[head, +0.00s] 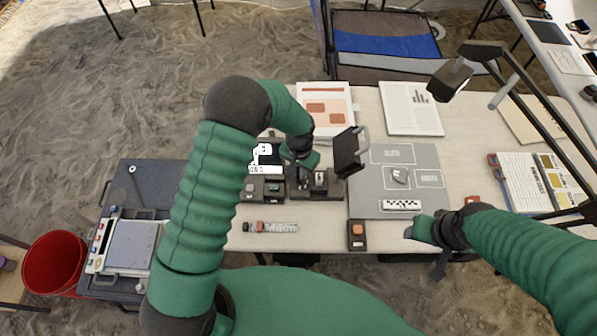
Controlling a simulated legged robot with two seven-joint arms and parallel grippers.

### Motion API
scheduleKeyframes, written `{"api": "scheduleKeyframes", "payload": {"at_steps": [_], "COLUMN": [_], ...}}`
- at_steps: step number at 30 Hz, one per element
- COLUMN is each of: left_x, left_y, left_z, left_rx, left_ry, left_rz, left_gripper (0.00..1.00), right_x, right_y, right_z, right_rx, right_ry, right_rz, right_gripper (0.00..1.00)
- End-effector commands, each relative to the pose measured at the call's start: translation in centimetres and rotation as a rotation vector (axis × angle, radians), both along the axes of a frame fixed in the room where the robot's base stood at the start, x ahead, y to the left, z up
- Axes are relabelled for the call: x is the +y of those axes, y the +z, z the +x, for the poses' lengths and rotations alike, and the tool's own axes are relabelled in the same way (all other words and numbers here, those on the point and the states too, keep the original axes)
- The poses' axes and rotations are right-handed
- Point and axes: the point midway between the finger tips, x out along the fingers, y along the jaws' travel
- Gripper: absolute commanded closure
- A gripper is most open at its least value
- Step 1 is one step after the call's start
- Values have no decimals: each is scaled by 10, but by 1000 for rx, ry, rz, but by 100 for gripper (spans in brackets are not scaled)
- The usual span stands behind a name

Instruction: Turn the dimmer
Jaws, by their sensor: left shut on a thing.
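A dark control box (327,192), apparently the dimmer, sits mid-table with a small light part on its top. My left gripper (304,170) reaches down over this box from behind my green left arm. It is shut on a small part at the box's top, seemingly the knob; the contact is partly hidden by the gripper. My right gripper (422,236) is low over the front edge of the table, right of a dark box with an orange button (357,235). Its fingers are too small to tell open from shut.
A black panel with a handle (348,152) stands close right of my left gripper. A grey sorting mat (432,165) holds a grey rock (399,175) and a checkered scale bar (400,205). Another dark box (264,188) is close left. A lamp (450,78) overhangs the right side.

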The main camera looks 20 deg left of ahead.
Motion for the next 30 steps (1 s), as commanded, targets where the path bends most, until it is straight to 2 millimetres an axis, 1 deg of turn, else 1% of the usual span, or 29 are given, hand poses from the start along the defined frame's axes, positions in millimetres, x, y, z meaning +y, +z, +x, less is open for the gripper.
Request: {"api": "scheduleKeyframes", "payload": {"at_steps": [1,6,17,18,25,27,28,30], "left_x": [-6,-6,-6,-6,-6,-6,-6,-5], "left_y": [-16,-17,-17,-17,-14,-7,-2,14], "left_z": [-16,-16,-16,-16,-16,-16,-16,-16], "left_rx": [39,38,39,39,38,36,35,29], "left_ry": [-17,-46,-50,-50,-49,-49,-49,-48], "left_rz": [-7,-7,-6,-6,-7,-6,-6,-5], "left_gripper": [100,100,100,92,62,60,55,53], "right_x": [0,0,0,0,0,0,0,0], "right_y": [-4,-3,-3,-3,-3,-4,-4,-5], "right_z": [0,0,0,0,0,0,0,0], "right_rx": [0,0,0,0,0,0,0,0], "right_ry": [0,0,0,0,0,0,0,0], "right_rz": [0,0,0,0,0,0,0,0], "right_gripper": [48,48,48,48,48,48,48,48]}}
